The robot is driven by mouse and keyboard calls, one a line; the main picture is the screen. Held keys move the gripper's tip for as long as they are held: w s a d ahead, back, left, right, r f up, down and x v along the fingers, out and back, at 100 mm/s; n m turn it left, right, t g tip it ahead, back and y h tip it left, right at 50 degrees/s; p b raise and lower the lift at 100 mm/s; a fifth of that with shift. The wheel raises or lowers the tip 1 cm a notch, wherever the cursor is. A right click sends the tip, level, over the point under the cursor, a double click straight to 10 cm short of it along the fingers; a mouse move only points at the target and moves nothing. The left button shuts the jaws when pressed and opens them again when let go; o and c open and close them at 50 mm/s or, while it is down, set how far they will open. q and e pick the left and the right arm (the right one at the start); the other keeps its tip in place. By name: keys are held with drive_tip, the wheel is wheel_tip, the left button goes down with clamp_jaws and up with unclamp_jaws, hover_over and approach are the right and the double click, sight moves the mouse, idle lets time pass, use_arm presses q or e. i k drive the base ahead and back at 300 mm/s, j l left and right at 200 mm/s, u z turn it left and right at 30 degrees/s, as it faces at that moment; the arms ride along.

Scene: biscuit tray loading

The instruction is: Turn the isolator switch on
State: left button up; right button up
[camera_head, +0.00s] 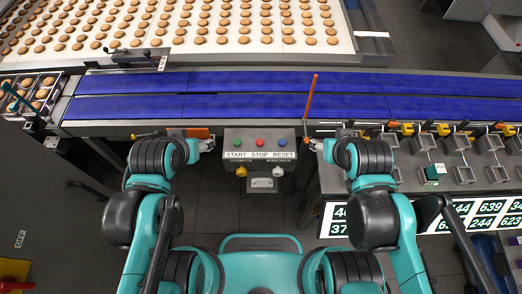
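A red and yellow rotary control (12,286), which looks like the isolator switch, is at the bottom left corner, partly cut off by the picture edge. An OFF label (20,239) is on the dark panel above it; the handle position cannot be made out. My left gripper (210,145) is left of the START STOP RESET box, far to the right of the red and yellow control. My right gripper (311,145) is just right of that box. Both grippers are small in view, their fingertips are unclear, and I see nothing clearly held.
The control box (260,154) has green, red and blue buttons. Blue conveyor belts (240,105) run across behind it, with a white biscuit belt (345,42) beyond. A biscuit tray (62,84) is at left. Metal fixtures (425,142) and numbered panels (489,207) are at right.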

sight(240, 171)
drive_tip(key=k+j, duration=0.15)
drive_tip(key=k, duration=0.35)
drive_tip(key=k+j, duration=0.1)
drive_tip(key=k, duration=0.45)
drive_tip(key=k+j, duration=0.15)
drive_tip(key=k, duration=0.35)
